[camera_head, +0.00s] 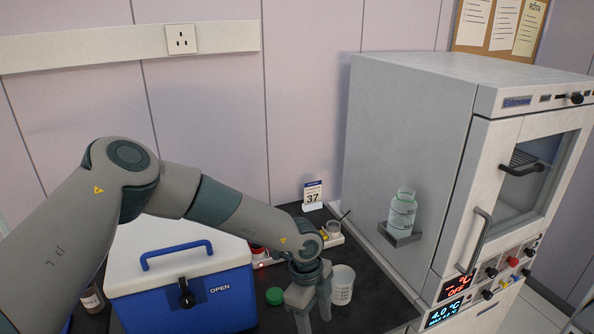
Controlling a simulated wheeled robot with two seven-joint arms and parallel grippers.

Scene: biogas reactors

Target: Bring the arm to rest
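My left arm comes in from the left and reaches across the blue cooler box to the dark bench top. My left gripper (312,312) points down over the bench, between a green cap (274,296) and a white graduated cup (343,284). Its fingers look apart, and I see nothing held between them. The gripper overlaps the left edge of the cup in the picture; I cannot tell whether they touch. My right gripper is not in view.
The blue cooler box (232,302) with a white lid stands below my forearm. A brown bottle (92,298) is at its left. A card reading 37 (312,195) stands behind. A large oven (405,130) with a glass bottle (402,213) on its side shelf bounds the right.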

